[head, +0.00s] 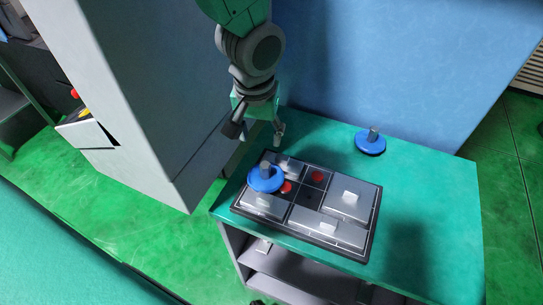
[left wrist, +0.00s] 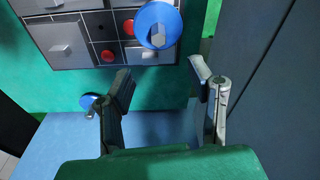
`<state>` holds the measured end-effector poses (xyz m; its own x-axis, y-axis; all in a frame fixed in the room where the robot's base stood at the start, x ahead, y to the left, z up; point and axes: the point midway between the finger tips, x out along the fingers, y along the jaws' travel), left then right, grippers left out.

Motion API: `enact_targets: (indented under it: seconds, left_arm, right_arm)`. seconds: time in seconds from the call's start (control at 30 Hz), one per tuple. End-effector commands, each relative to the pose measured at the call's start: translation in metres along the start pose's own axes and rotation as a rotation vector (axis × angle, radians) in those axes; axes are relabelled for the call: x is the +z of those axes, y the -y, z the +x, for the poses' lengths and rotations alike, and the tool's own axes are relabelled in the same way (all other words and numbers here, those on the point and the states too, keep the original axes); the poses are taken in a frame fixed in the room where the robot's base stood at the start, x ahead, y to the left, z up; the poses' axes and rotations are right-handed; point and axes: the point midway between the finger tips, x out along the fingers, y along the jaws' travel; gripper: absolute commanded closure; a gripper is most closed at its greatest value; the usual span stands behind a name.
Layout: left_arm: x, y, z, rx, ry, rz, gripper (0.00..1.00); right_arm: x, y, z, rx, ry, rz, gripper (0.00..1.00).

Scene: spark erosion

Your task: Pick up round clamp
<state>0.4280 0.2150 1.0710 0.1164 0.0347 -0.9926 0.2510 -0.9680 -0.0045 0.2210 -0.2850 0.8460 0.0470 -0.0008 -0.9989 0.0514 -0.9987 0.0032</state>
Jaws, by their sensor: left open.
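My left gripper (head: 256,133) points down above the table's back left edge, behind the first clamp. Its two fingers (left wrist: 160,77) are spread with nothing between them. My right gripper is not in view.
The dark tray (head: 307,198) holds grey blocks and red round pieces in compartments. It lies on a green-topped cabinet (head: 425,205) with open shelves below. A tall grey cabinet (head: 150,90) stands close on the left, a blue wall behind. The tabletop's right side is clear.

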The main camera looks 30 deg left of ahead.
Motion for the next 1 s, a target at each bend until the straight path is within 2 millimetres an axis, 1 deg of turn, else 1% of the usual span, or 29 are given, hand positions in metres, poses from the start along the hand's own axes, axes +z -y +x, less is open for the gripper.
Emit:
enact_targets:
  seconds: [0.2,0.33,0.4,0.63,0.8,0.9,1.0]
  left_arm:
    - [-0.001,0.001,0.046,-0.003,0.010,-0.001,0.52]
    - [-0.002,-0.001,0.069,-0.003,0.010,0.001,0.52]
    - [-0.002,-0.002,0.077,-0.002,0.008,0.000,0.52]
    - [-0.003,-0.004,0.091,-0.002,0.005,0.002,0.52]
    - [-0.008,-0.009,0.115,-0.002,0.008,0.001,0.52]
    - [-0.008,-0.009,0.129,-0.002,0.007,0.001,0.52]
    - [-0.008,-0.009,0.135,-0.001,0.006,0.001,0.52]
  right_arm:
    - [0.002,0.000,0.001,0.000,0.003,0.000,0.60]
    - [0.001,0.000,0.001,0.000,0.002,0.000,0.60]
    - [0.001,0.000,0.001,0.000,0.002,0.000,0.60]
    - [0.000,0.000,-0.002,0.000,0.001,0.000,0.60]
    - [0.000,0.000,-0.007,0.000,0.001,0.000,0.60]
    - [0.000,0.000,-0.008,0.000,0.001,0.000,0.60]
    - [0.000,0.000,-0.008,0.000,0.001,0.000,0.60]
